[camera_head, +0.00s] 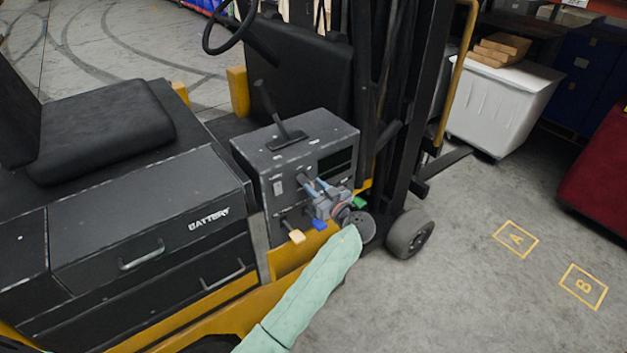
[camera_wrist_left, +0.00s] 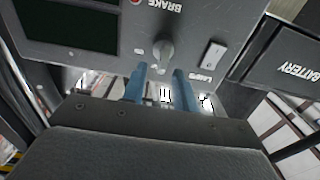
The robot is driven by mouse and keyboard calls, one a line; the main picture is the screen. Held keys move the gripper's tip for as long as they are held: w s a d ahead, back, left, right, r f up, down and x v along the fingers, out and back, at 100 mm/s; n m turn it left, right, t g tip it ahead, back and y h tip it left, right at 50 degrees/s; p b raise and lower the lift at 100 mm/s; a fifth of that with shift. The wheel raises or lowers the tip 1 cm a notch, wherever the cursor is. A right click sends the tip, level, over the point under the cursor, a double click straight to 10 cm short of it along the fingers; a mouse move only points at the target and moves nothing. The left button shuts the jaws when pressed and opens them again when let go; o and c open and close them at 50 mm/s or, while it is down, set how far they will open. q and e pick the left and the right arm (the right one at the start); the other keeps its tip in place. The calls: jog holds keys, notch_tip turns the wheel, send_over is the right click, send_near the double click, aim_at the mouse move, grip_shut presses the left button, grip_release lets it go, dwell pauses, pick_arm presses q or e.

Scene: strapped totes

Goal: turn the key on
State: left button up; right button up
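The grey key (camera_wrist_left: 163,50) sits on the dark control panel (camera_wrist_left: 195,25), below the BRAKE label as the panel lies. Its narrow grip points toward my left gripper (camera_wrist_left: 161,68). The two blue fingers are apart with a gap between them, and the key lies ahead of that gap, near the fingertips. Whether a finger touches it cannot be told. In the head view my left gripper (camera_head: 313,183) is at the front face of the forklift's control box (camera_head: 300,150); the key is not clear there. My right gripper is not in view.
A white rocker switch (camera_wrist_left: 214,54) and a dark screen (camera_wrist_left: 65,30) flank the key. A battery case (camera_head: 150,220) stands left; the floor at right is open.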

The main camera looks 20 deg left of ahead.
pick_arm(q)
jog(key=shift+w+a, duration=0.4)
jog(key=shift+a, duration=0.15)
grip_shut()
